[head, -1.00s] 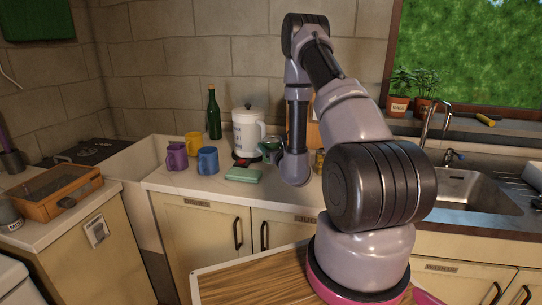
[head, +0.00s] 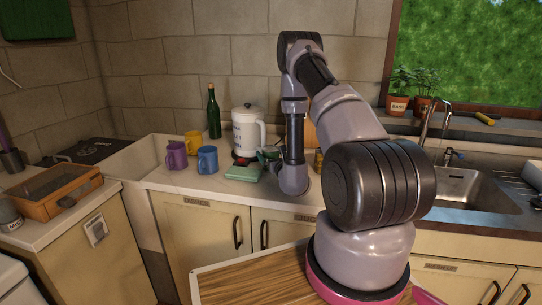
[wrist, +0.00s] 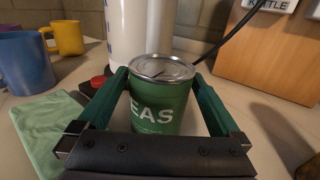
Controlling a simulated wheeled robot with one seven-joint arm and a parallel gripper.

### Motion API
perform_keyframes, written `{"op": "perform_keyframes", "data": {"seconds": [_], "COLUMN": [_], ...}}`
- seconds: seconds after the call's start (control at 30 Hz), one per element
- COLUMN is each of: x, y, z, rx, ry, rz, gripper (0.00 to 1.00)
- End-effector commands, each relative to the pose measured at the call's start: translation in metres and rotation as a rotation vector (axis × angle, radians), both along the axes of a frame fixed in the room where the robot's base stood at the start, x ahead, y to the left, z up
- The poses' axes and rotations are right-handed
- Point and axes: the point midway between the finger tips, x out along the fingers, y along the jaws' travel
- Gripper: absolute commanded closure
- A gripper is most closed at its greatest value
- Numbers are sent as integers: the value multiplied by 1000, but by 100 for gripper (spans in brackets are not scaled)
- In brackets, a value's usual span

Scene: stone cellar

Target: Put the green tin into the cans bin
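The green tin (wrist: 158,112) stands upright on the counter in the wrist view, with a silver lid and white letters reading "EAS". My gripper (wrist: 159,77) is open, its two green fingers reaching forward on either side of the tin. The fingertips are near the tin's sides; I cannot tell whether either touches. In the head view my gripper (head: 267,157) is low over the counter, partly hidden by my own arm, and the tin cannot be made out clearly. I see no bin marked for cans in either view.
A white kettle (head: 247,131) stands just behind the tin. A green cloth or sponge (wrist: 48,125) lies to the left. Blue (head: 207,160), purple (head: 176,155) and yellow (head: 193,143) mugs and a green bottle (head: 213,113) stand further left. A wooden block (wrist: 272,55) is behind right.

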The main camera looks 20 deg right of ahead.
Motion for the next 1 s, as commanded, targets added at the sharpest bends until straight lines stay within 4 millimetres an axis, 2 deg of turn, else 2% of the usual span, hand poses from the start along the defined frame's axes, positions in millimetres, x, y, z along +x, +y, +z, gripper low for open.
{"op": "perform_keyframes", "data": {"seconds": [0.17, 0.53, 0.77, 1.0], "x": [-8, -75, -99, -111], "y": [0, 1, 1, -2], "z": [2, 2, 2, -3], "rx": [0, 2, 1, 4], "ry": [2, 5, 5, 16], "rz": [1, 1, 0, -6], "gripper": [0, 0, 0, 0]}}
